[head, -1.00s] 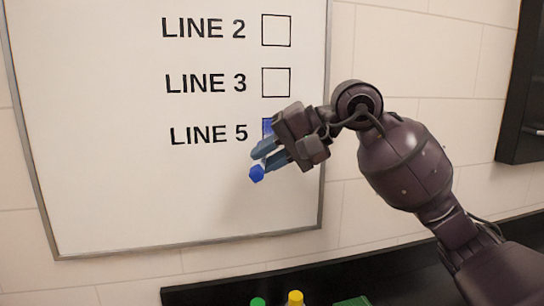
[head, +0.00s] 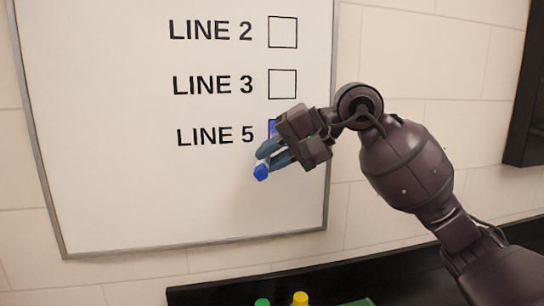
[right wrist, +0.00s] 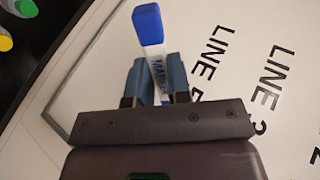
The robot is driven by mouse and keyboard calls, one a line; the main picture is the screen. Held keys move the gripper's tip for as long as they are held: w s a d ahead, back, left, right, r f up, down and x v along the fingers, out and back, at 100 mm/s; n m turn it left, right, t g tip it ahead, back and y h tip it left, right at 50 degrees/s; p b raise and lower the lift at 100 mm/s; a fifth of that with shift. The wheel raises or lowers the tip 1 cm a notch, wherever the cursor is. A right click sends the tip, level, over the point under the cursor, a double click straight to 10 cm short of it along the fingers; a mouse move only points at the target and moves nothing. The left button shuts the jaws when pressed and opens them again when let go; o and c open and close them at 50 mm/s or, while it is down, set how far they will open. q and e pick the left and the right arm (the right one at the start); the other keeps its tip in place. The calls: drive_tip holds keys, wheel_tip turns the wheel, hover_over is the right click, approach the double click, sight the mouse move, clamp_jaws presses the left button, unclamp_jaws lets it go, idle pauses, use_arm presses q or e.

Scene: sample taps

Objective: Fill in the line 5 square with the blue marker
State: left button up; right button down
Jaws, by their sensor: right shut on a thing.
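The whiteboard (head: 110,195) carries the printed labels LINE 2, LINE 3 and LINE 5, each with a square on its right. The line 2 square (head: 282,32) and line 3 square (head: 282,84) are empty outlines. The line 5 square (head: 272,127) shows blue in its visible upper left part; my right gripper hides the rest. My right gripper (head: 272,152) is shut on the blue marker (head: 261,172). In the right wrist view the marker (right wrist: 147,26) has a white body and blue end, held between the fingers (right wrist: 158,78). Its tip is hidden. My left gripper is not in view.
A dark ledge (head: 230,290) runs below the board. A dark cabinet (head: 528,110) hangs at the right.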

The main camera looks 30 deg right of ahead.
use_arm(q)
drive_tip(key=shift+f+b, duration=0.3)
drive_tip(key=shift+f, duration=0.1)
use_arm(e)
drive_tip(key=shift+w+d, duration=0.2)
drive_tip(key=shift+w, duration=0.6)
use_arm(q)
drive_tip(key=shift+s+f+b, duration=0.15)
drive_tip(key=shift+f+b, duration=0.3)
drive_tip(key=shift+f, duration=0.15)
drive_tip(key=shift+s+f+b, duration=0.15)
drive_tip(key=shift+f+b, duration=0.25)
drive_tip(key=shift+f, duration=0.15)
use_arm(e)
drive_tip(key=shift+s+d, duration=0.25)
drive_tip(key=shift+d, duration=0.6)
drive_tip(key=shift+s+d, duration=0.25)
drive_tip(key=shift+d, duration=0.6)
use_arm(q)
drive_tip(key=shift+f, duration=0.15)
use_arm(e)
drive_tip(key=shift+d, duration=0.15)
